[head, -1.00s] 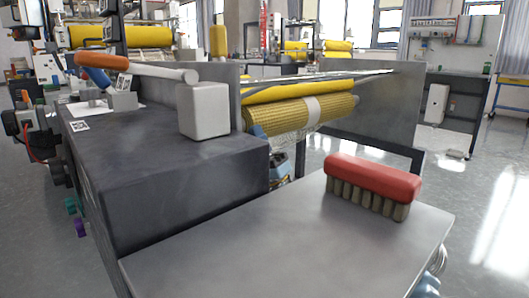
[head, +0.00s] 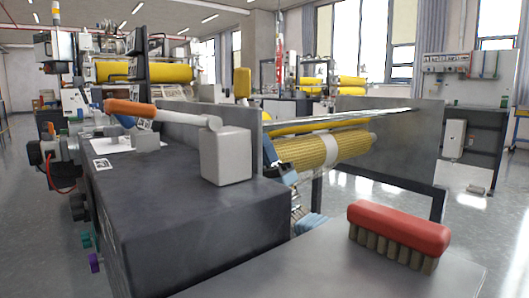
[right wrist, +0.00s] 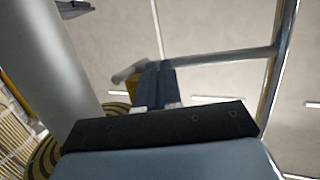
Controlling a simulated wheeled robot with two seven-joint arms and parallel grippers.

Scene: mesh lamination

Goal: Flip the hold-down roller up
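On the dark machine (head: 190,225), a pale lever (head: 180,116) with an orange grip (head: 130,107) lies nearly level from a grey block (head: 227,156). Right of the block are a yellow roller (head: 295,128) and a yellow mesh roll (head: 345,147). I cannot tell for sure which part is the hold-down roller. My right gripper (head: 270,148) points up at the mesh roll's near end. In the right wrist view its blue fingers (right wrist: 160,83) are together. A metal bar (right wrist: 220,60) crosses behind their tips; contact is unclear. My left gripper is not in view.
A red brush (head: 398,230) lies on the grey table (head: 330,270) at the front right. An upright side plate (head: 400,140) stands beyond the mesh roll. In the right wrist view a thick grey cylinder (right wrist: 55,70) stands close to the fingers' left.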

